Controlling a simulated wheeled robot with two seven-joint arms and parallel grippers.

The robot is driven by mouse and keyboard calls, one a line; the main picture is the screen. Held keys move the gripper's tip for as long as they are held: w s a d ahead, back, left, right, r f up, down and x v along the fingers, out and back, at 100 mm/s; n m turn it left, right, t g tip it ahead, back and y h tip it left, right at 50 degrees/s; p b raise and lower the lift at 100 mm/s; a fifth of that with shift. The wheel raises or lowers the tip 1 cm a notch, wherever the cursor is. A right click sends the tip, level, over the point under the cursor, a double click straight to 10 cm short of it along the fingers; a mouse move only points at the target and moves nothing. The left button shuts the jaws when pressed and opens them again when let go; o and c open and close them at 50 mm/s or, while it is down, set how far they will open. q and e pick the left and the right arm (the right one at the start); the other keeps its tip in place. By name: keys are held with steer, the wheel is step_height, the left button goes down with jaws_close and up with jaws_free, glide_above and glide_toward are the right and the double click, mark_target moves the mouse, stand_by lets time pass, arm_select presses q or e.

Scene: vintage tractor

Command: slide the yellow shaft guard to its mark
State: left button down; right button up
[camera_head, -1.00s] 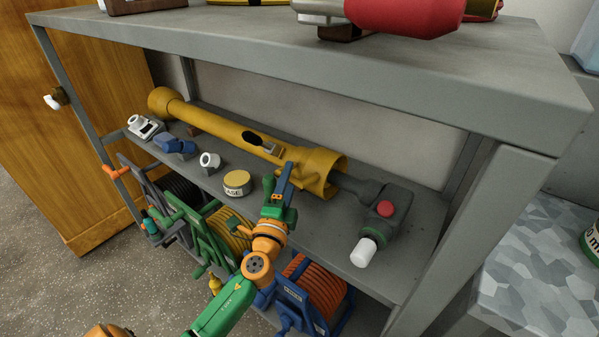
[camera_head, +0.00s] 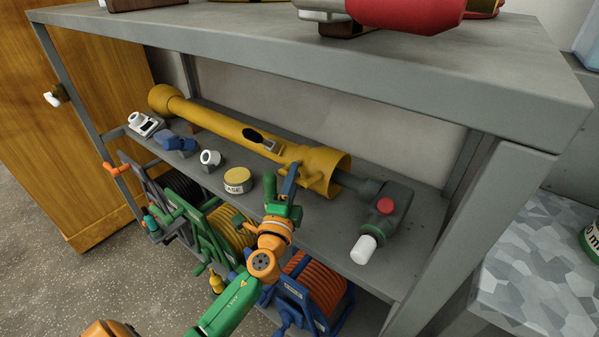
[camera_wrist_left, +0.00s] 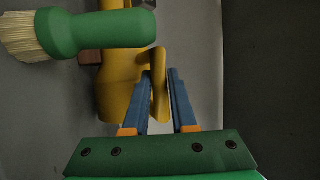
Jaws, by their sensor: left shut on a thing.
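The yellow shaft guard (camera_head: 220,122) is a long tube lying along the shelf, with a wide flared end (camera_head: 325,165) at the right. A dark slot with a grey piece (camera_head: 262,141) shows on its upper side. A dark grey shaft (camera_head: 355,184) comes out of the flare. My left gripper (camera_head: 291,170) is at the front of the flared end. In the left wrist view its blue fingers (camera_wrist_left: 163,88) are shut on an upright yellow tab (camera_wrist_left: 160,88) of the guard. I cannot make out the mark. My right gripper is not in view.
The shelf top (camera_head: 330,50) hangs over the guard. A grease can (camera_head: 237,180), a white fitting (camera_head: 210,160) and a blue piece (camera_head: 178,144) stand in front. A green brush (camera_wrist_left: 90,33) shows in the left wrist view.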

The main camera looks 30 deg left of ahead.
mark_target(311, 185)
arm_select(q)
steer(key=shift+s+d, duration=0.1)
steer(key=shift+d, duration=1.5)
steer(key=shift+s+d, duration=0.1)
steer(key=shift+d, duration=0.7)
steer(key=shift+d+f, duration=0.1)
steer(key=shift+d, duration=0.4)
steer(key=shift+s+d+b, duration=0.1)
steer(key=shift+d+b, duration=0.3)
steer(key=shift+d, duration=0.45)
steer(key=shift+s+d+b, duration=0.1)
steer(key=shift+d+b, duration=0.2)
steer(key=shift+d, duration=0.9)
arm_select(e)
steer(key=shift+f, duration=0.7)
arm_select(q)
steer(key=c, duration=0.6)
jaws_free()
steer(key=shift+c, duration=0.2)
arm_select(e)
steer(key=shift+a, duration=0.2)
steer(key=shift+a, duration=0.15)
